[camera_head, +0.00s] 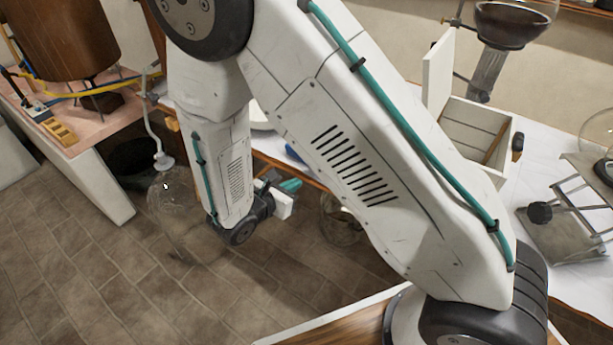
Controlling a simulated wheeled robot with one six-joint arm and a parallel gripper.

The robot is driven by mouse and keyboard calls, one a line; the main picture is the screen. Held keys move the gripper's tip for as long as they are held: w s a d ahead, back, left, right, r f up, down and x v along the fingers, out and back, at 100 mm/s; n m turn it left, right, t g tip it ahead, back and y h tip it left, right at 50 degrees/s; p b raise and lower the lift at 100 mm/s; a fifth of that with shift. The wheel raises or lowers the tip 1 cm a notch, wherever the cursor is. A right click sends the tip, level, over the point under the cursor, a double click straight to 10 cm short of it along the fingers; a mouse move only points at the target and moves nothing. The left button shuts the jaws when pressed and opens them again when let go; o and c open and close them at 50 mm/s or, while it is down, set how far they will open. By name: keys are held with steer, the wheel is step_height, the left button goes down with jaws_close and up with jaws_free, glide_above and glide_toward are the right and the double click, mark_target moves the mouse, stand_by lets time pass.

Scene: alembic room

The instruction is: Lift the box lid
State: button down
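A white wooden box (476,128) stands on the white-topped table to the right of my arm. Its lid (438,75) stands upright along the box's left side, so the box is open at the top. A brown strip and a dark knob show at its right end. My arm hides part of the box's near left side. My gripper (287,196) is low in the middle of the view, left of the box and well apart from it. It is small and partly covered by my wrist, and its finger gap cannot be made out.
A metal stand (570,210) with a dark knob is right of the box. A dark-filled glass bowl (510,22) is behind it. Clear glass vessels (340,220) are near my gripper and wrist. A pink-topped bench (85,120) is at left; tiled floor lies open at lower left.

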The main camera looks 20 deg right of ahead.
mark_target(313, 173)
steer(key=x, duration=0.9)
steer(key=shift+w+d+f, duration=0.1)
steer(key=shift+d, duration=0.15)
